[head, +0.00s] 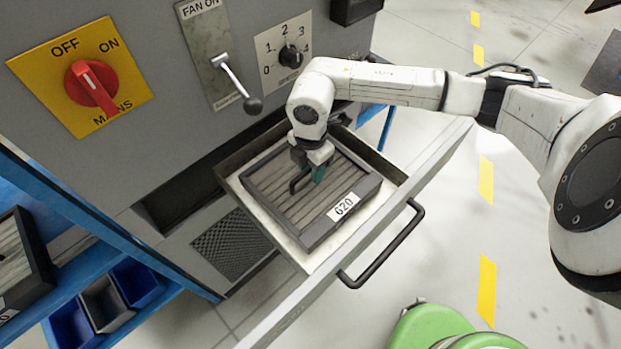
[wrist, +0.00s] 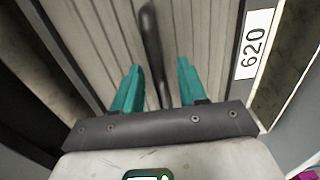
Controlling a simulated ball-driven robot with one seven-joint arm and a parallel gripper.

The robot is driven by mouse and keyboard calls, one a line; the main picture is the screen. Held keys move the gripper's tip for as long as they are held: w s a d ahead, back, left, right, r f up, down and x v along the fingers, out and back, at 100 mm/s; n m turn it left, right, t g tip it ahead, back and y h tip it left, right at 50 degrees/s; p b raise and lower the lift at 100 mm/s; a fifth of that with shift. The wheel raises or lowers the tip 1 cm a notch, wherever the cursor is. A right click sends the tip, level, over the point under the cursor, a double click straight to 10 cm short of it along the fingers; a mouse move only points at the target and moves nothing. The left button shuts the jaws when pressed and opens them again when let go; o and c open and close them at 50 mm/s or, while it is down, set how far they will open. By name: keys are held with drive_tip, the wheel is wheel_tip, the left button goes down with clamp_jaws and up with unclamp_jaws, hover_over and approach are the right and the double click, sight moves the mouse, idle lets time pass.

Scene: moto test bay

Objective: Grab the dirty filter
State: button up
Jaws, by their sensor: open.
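The dirty filter (head: 345,183) is a dark-framed panel with grey-brown pleats and a white label reading 620. It lies in the pulled-out drawer (head: 290,246). A black handle (head: 296,184) stands on its middle. My gripper (head: 314,178) is above the filter at the handle, pointing down. In the wrist view, the teal fingers of my gripper (wrist: 160,80) are open, with the black handle (wrist: 152,45) between them. I cannot tell whether either finger touches it. The filter's pleats (wrist: 100,40) and label also show there.
The drawer's front has a black pull bar (head: 385,250). Above are a red mains switch (head: 92,85), a fan lever (head: 238,85) and a numbered dial (head: 290,56). At left, a blue rack holds another framed panel (head: 15,262) and bins (head: 103,303).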

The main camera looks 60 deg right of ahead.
drive_tip(key=shift+f, duration=0.1)
clamp_jaws()
idle(0.3)
idle(1.1)
